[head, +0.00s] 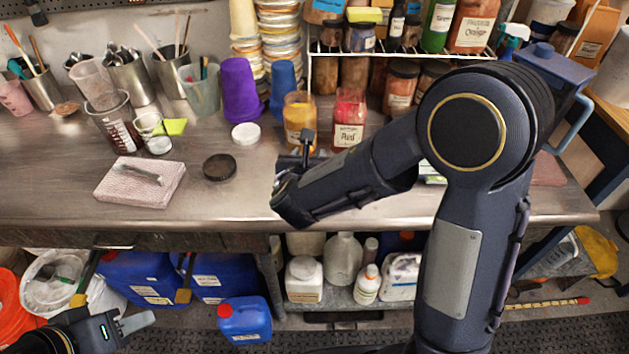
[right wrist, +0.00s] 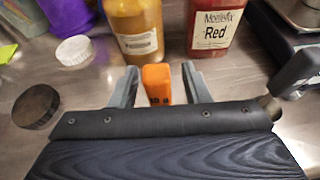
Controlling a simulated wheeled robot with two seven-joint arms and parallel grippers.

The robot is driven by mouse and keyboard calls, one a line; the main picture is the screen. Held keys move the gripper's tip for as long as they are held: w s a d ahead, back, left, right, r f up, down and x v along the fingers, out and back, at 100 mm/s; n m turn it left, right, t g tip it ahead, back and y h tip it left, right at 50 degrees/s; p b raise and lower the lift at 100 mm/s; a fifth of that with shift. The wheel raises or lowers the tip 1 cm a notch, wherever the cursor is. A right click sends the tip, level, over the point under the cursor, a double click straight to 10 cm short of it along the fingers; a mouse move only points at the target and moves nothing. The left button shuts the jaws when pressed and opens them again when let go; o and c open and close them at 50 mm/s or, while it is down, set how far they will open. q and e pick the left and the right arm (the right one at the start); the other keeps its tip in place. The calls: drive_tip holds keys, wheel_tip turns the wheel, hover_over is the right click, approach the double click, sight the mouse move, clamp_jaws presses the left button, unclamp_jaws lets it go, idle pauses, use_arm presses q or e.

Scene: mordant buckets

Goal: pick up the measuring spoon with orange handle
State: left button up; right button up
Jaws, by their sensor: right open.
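The measuring spoon's orange handle (right wrist: 157,84) shows in the right wrist view, between the two grey fingers of my right gripper (right wrist: 159,86). The fingers are apart, with a gap on each side of the handle. The rest of the spoon is hidden, and I cannot make out the spoon in the head view, where my right arm covers that part of the bench. My left gripper (head: 138,321) is low at the bottom left of the head view, in front of the bench and away from the spoon; its jaw opening is not clear.
A yellow-orange jar (right wrist: 138,30) and a red jar (right wrist: 215,28) stand just beyond the handle. A black lid (right wrist: 37,105) and a white lid (right wrist: 74,51) lie to the left. A pink sponge-like block (head: 140,185) sits farther left on the steel bench (head: 235,210).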

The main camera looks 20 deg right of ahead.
clamp_jaws()
drive_tip(key=shift+r, duration=0.1)
drive_tip(key=shift+r, duration=0.2)
drive_tip(key=s+d+r+p, duration=0.1)
drive_tip(key=s+d+r, duration=0.5)
drive_tip(key=s+r, duration=0.6)
drive_tip(key=shift+s+d+r+p, duration=0.2)
drive_tip(key=shift+d+p, duration=0.15)
drive_tip(key=shift+d, duration=0.05)
idle(0.5)
